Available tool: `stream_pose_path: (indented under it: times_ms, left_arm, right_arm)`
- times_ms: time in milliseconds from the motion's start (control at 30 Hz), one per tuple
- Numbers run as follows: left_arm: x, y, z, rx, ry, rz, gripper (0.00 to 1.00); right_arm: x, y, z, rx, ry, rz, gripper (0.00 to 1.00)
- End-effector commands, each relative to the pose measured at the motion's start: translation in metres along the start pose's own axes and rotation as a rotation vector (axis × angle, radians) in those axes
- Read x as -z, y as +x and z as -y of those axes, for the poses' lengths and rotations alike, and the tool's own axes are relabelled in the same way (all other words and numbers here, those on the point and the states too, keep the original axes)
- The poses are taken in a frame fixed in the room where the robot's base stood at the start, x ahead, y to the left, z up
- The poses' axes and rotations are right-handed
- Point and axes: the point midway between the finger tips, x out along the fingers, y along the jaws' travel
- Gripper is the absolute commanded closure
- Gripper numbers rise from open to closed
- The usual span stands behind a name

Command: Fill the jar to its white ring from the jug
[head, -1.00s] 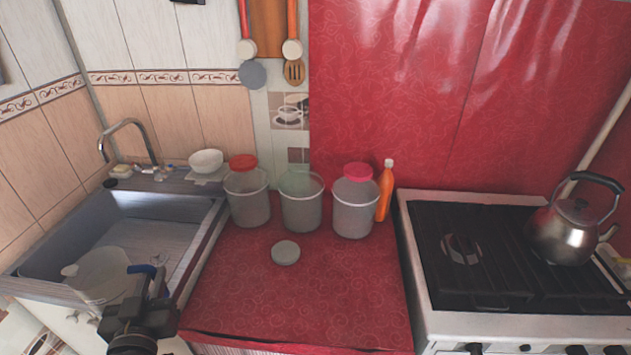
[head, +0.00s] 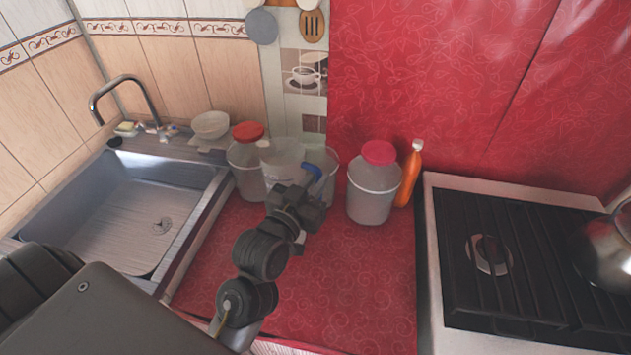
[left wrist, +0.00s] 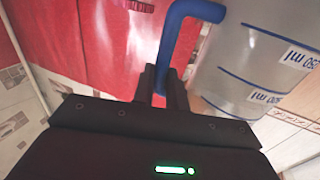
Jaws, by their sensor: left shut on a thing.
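The clear jug (head: 281,163) has a blue handle (head: 313,170) and is in front of the middle jar in the head view. My left gripper (head: 302,190) is shut on the handle. The left wrist view shows the jug (left wrist: 255,60) with blue lines and ml marks, and the handle (left wrist: 176,40) between the fingers (left wrist: 163,85). The jug looks nearly upright; its water level cannot be told. Three pale clear jars stand in a row: left (head: 240,172), middle (head: 328,160), mostly hidden by the jug and gripper, and right (head: 370,200). My right gripper is not in view.
A red lid (head: 248,131) and a pink-red lid (head: 379,152) show at the outer jars. An orange bottle (head: 410,175) stands beside the right jar. The sink (head: 135,215) is left, the stove (head: 530,260) and kettle (head: 608,250) right. The front red counter (head: 350,290) is clear.

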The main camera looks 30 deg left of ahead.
Motion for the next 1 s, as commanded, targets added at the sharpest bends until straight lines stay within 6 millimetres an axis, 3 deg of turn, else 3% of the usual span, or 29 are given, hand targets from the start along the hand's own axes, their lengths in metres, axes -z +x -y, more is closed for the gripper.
stream_pose_path:
  times_ms: [100, 367, 567, 1000]
  left_arm:
    - [0.016, 0.009, -0.006, -0.078, 0.016, -0.012, 1.0]
    - [0.029, 0.018, -0.021, -0.347, 0.028, -0.006, 1.0]
    - [0.019, 0.013, -0.025, -0.648, 0.016, 0.001, 1.0]
    - [-0.003, -0.009, 0.008, -0.994, 0.01, -0.005, 1.0]
  right_arm:
    - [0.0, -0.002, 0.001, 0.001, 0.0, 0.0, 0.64]
    - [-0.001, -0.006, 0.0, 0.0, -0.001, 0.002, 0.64]
    - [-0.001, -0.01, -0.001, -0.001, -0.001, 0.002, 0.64]
    - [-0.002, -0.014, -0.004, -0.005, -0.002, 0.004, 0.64]
